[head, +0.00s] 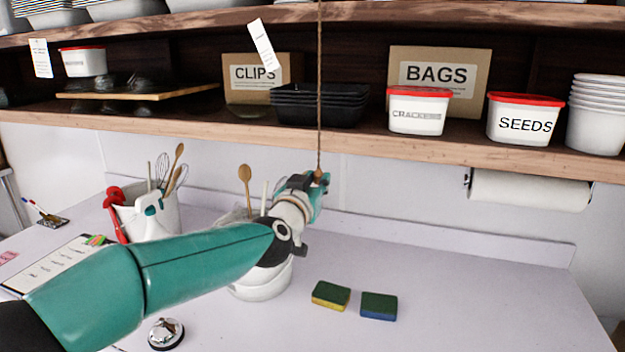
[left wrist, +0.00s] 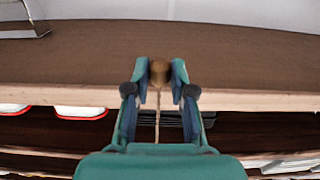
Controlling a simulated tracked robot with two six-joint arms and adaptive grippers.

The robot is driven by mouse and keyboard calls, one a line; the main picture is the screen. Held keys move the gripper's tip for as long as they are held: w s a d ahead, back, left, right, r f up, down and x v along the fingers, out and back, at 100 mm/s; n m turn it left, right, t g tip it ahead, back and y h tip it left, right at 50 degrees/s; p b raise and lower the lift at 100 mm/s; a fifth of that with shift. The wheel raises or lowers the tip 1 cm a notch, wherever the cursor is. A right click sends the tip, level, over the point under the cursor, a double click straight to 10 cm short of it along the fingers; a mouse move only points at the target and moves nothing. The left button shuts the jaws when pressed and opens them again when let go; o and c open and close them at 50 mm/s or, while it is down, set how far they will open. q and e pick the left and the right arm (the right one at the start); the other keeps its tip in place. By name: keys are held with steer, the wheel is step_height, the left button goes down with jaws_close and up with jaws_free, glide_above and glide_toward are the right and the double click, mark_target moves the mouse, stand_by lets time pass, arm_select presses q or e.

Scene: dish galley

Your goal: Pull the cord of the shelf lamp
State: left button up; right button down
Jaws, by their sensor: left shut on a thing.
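The lamp cord (head: 319,90) is a thin brown string that hangs down in front of the shelf, with a small brown wooden knob at its lower end. My left gripper (head: 319,182) is at the bottom of the cord, just below the shelf's front edge. In the left wrist view, the fingers of my left gripper (left wrist: 160,70) are closed around the knob (left wrist: 159,72), and the cord (left wrist: 157,115) runs from it between the fingers. The lamp itself is not visible. My right gripper is not in view.
The lower shelf (head: 250,128) holds boxes, black trays and red-lidded tubs. On the counter (head: 450,290) are utensil pots (head: 165,215), two sponges (head: 331,295) and a bell (head: 166,333). A paper roll (head: 530,190) hangs under the shelf. The counter's right side is clear.

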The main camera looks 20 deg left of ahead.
arm_select(q)
steer(key=shift+p, duration=0.3)
stand_by(0.6)
steer(key=o, duration=1.1)
